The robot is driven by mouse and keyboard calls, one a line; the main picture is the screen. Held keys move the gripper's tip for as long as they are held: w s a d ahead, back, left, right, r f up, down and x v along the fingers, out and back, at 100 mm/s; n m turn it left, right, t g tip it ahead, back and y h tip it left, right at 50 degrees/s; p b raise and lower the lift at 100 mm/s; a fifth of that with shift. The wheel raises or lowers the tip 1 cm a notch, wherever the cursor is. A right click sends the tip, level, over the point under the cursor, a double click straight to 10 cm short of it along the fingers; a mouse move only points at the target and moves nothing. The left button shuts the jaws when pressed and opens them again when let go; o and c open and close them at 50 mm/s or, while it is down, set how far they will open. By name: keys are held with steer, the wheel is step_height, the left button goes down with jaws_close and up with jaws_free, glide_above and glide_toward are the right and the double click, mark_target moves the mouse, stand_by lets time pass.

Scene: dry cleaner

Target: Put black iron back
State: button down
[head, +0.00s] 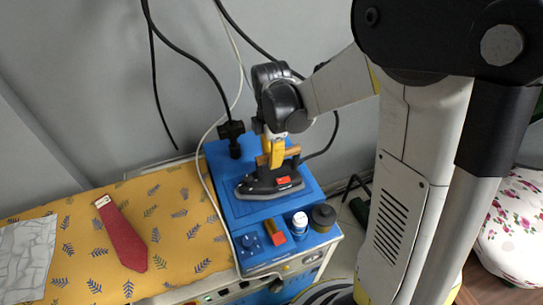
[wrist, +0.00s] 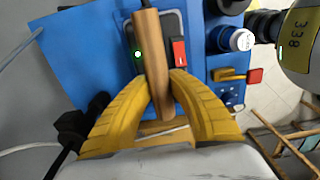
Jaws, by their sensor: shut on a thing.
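The black iron (head: 268,185) is upright, soleplate down, at the blue top (head: 222,162) of the ironing unit in the head view. I cannot tell whether it touches the surface. My gripper (head: 274,150) comes from above and is shut on the iron's wooden handle. In the wrist view the yellow fingers of my gripper (wrist: 162,88) close on both sides of the wooden handle (wrist: 150,60). The iron's dark body with a green light and a red switch (wrist: 178,52) shows beneath the handle. The fingers hide part of the iron.
A yellow patterned board (head: 175,225) with a red tie (head: 122,235) lies left. Cables hang behind.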

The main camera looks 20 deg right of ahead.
steer(key=shift+f, duration=0.1)
steer(key=c, duration=1.3)
jaws_free()
step_height(320, 180, up, 12)
steer(key=p, duration=0.3)
steer(key=s+r+m+t, duration=0.2)
steer(key=s+m, duration=0.4)
steer(key=m, duration=0.3)
steer(key=s+a+r+m+t, duration=0.1)
steer(key=s+r+m+t, duration=0.2)
steer(key=m, duration=0.6)
steer(key=s+t, duration=0.2)
steer(key=s, duration=0.1)
steer(key=shift+s+a, duration=0.2)
steer(key=shift+s, duration=0.2)
